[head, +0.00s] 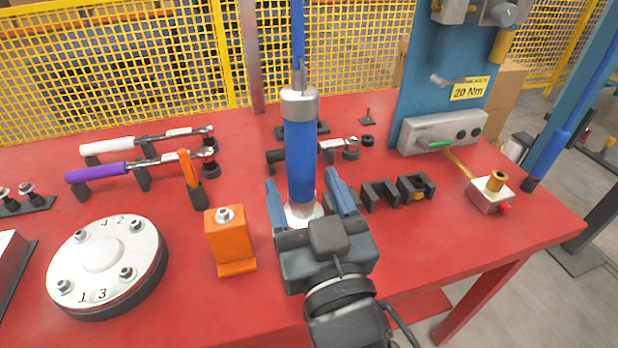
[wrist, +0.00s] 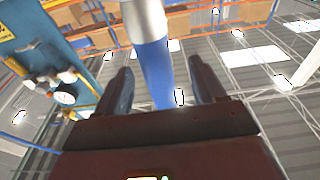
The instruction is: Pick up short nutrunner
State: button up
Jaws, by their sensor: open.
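The short nutrunner (head: 300,160) appears to be the upright blue cylinder with silver ends in the middle of the head view. A blue line runs up from its top. My gripper (head: 307,200) is open, with one blue-grey finger on each side of its lower part. In the wrist view the blue body (wrist: 155,70) stands between the two fingers (wrist: 160,88). Gaps show on both sides there, so the fingers look apart from it. The gripper hides the nutrunner's bottom end, so I cannot tell whether it touches the table.
On the red table (head: 190,310), an orange block (head: 229,240) and a numbered round flange (head: 100,260) stand left. White-handled (head: 107,146) and purple-handled (head: 97,172) wrenches lie behind. Black holders (head: 380,195) and a small valve block (head: 490,193) are right, below a blue panel (head: 425,80).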

aim_at(298, 156)
jog(key=x, duration=0.2)
jog(key=p+x, duration=0.1)
jog(key=x, duration=0.2)
jog(key=shift+w+d+r, duration=0.2)
jog(key=shift+w+r, duration=0.1)
jog(key=shift+w, duration=0.05)
grip_shut()
dwell(0.4)
jog(key=shift+r, duration=0.1)
